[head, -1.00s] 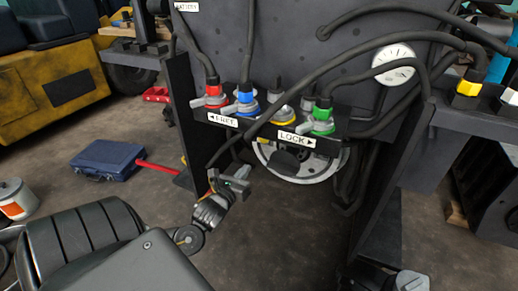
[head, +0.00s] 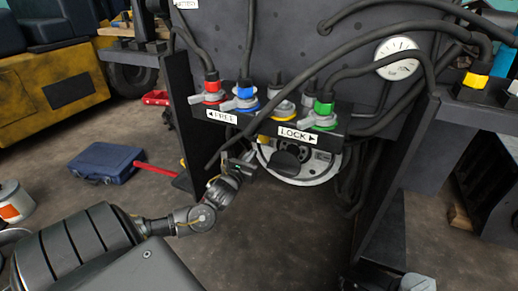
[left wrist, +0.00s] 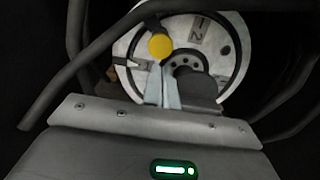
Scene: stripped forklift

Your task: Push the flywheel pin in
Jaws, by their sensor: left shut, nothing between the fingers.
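The flywheel (head: 310,172) is a pale metal disc with a dark centre, below the row of valves. In the left wrist view the flywheel (left wrist: 228,45) fills the upper middle, with a dark hub cylinder. A round yellow knob, seemingly the flywheel pin's head (left wrist: 160,46), stands before its upper left part. In the head view a small yellow patch (head: 263,141) shows there. My left gripper (head: 248,158) is shut and empty at the disc's left edge. In the wrist view its fingertips (left wrist: 163,75) point up just below the knob; whether they touch it I cannot tell.
Coloured valves, such as the green one (head: 322,112), and the FREE and LOCK (head: 297,134) labels sit right above. Black hoses hang close to the disc. Dark upright plates (head: 183,115) flank the opening. A blue toolbox (head: 103,163) lies on the floor to the left.

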